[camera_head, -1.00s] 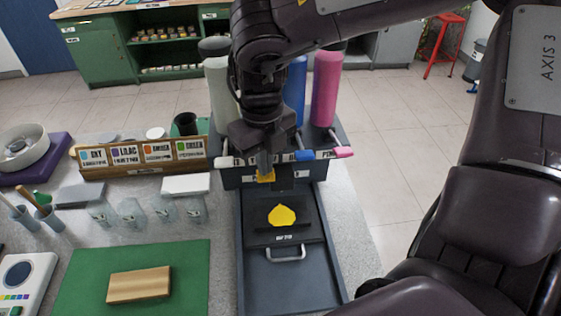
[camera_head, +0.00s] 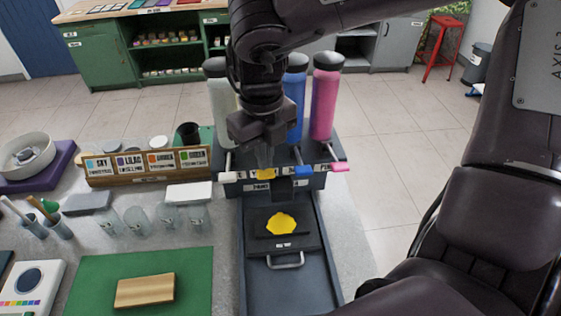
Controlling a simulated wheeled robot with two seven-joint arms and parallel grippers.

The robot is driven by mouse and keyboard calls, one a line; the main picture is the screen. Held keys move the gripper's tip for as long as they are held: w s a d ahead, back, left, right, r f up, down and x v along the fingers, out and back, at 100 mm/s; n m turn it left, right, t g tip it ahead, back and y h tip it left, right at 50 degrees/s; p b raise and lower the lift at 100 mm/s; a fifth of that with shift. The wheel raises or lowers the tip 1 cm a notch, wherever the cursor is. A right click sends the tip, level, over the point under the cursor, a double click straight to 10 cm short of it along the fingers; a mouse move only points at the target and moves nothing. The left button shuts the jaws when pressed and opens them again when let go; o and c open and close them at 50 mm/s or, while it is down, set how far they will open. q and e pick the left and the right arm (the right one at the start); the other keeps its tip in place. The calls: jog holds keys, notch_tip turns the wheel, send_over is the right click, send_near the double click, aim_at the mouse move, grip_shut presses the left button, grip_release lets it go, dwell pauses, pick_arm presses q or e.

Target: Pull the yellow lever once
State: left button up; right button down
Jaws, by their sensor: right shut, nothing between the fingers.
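The yellow lever (camera_head: 266,174) sits in the row of lever tips on the front of the dark dispenser, between the white and blue tips. My right gripper (camera_head: 265,163) is shut and points down right at the yellow lever; I cannot tell whether it touches it. The gripper and forearm hide the bottle behind the yellow lever. A yellow blob of paint (camera_head: 281,223) lies on the dark plate (camera_head: 262,245) below the dispenser. My left gripper is not in view.
A white lever (camera_head: 228,176), a blue lever (camera_head: 304,171) and a pink lever (camera_head: 340,167) flank the yellow one. A labelled wooden rack (camera_head: 147,165) and several clear cups (camera_head: 135,220) stand left. A green mat (camera_head: 90,285) holds a wooden block (camera_head: 145,291).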

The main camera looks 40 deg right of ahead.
dwell(0.5)
notch_tip(320, 180, up, 6)
jog(key=p, duration=0.4)
dwell(0.6)
